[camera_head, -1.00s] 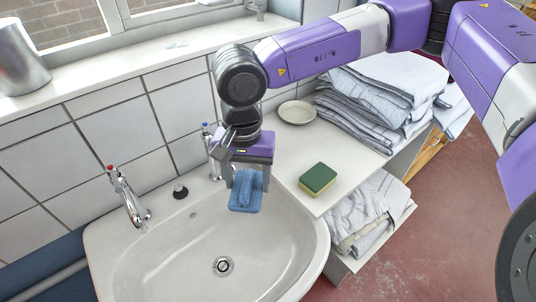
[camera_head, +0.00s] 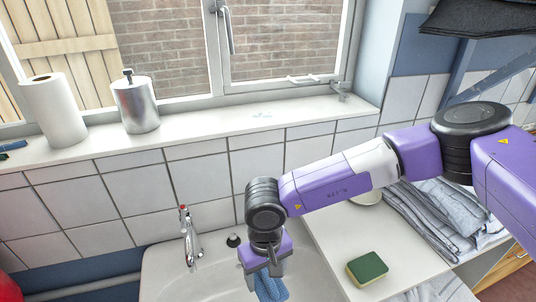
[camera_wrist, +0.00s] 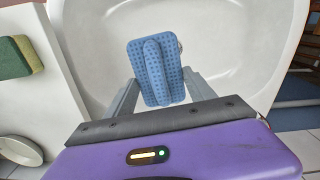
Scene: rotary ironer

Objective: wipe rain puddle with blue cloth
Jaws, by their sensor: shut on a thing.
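My gripper (camera_head: 266,270) is shut on the blue cloth (camera_head: 270,288), which hangs folded below the fingers over the sink. In the wrist view the dotted blue cloth (camera_wrist: 153,72) sits between the two grey fingers, above the white basin. The rain puddle (camera_head: 262,115) shows as a small, faint, clear patch on the white window sill (camera_head: 200,137), below the window. My gripper is in front of the sill and lower than it, apart from the puddle.
A paper roll (camera_head: 54,110) and a metal dispenser (camera_head: 136,104) stand on the sill left of the puddle. A tap (camera_head: 189,238) rises behind the sink (camera_head: 160,283). A green-yellow sponge (camera_head: 367,268) lies on the right counter near folded linen (camera_head: 440,215). The sill around the puddle is clear.

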